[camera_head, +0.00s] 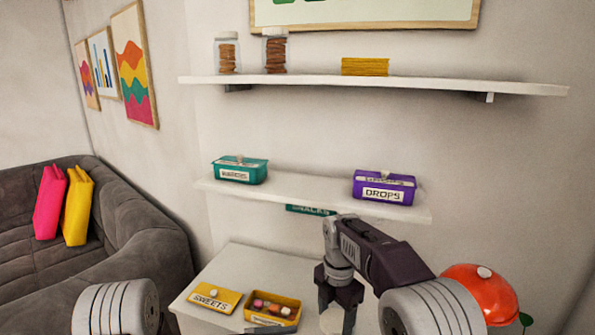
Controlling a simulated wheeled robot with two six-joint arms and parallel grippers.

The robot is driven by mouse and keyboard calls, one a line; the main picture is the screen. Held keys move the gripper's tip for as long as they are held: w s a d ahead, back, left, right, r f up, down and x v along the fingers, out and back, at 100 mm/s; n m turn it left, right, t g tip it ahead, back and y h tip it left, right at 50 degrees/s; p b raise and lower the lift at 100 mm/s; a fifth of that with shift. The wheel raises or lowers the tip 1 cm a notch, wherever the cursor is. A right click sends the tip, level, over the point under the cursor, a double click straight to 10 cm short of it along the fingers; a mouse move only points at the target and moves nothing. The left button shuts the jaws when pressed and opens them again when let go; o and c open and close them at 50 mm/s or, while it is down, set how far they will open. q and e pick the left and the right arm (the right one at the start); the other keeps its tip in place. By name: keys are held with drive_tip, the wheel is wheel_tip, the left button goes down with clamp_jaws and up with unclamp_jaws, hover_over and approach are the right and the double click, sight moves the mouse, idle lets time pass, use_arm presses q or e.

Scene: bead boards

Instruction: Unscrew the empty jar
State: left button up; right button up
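No jar that I can clearly see to be empty is in view. Two clear jars stand on the top shelf, the left jar (228,56) and the right jar (275,54), both with brown contents. My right gripper (340,306) points down at the right end of the white cabinet top. A pale rounded thing (335,321) shows under and between its dark fingers. I cannot tell what it is or whether the fingers grip it.
On the cabinet (236,262) lie a yellow SWEETS lid (215,298) and an open yellow box (273,308) of sweets. A teal box (240,171) and purple DROPS box (384,188) stand on the lower shelf (300,193). A red rounded object (478,292) is at right.

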use_arm(q)
drive_tip(key=s+d+m+g+y, duration=0.2)
drive_tip(key=s+m+g+y, duration=0.5)
drive_tip(key=s, duration=0.5)
drive_tip(key=s+a+f+m+y, duration=0.4)
drive_tip(key=a+m, duration=0.1)
drive_tip(key=a, duration=0.1)
drive_tip(key=w+a+f+m+t+y, duration=0.1)
drive_tip(key=w+a+m+t+y, duration=0.1)
drive_tip(key=a, duration=0.3)
drive_tip(key=w+a+f+m+t+y, duration=0.2)
drive_tip(key=w+a+t+y, duration=0.1)
drive_tip(key=a, duration=0.3)
drive_tip(key=shift+w+a+f+y, duration=0.3)
drive_tip(key=shift+w+y, duration=0.3)
use_arm(e)
drive_tip(key=s+d+f+m, duration=0.5)
drive_tip(key=f+m, duration=0.1)
drive_tip(key=m, duration=0.6)
drive_tip(key=s+d+f+m, duration=0.5)
drive_tip(key=f+m, duration=0.2)
drive_tip(key=m, duration=0.6)
drive_tip(key=shift+s+f+m, duration=0.15)
drive_tip(key=shift+s+m, duration=0.15)
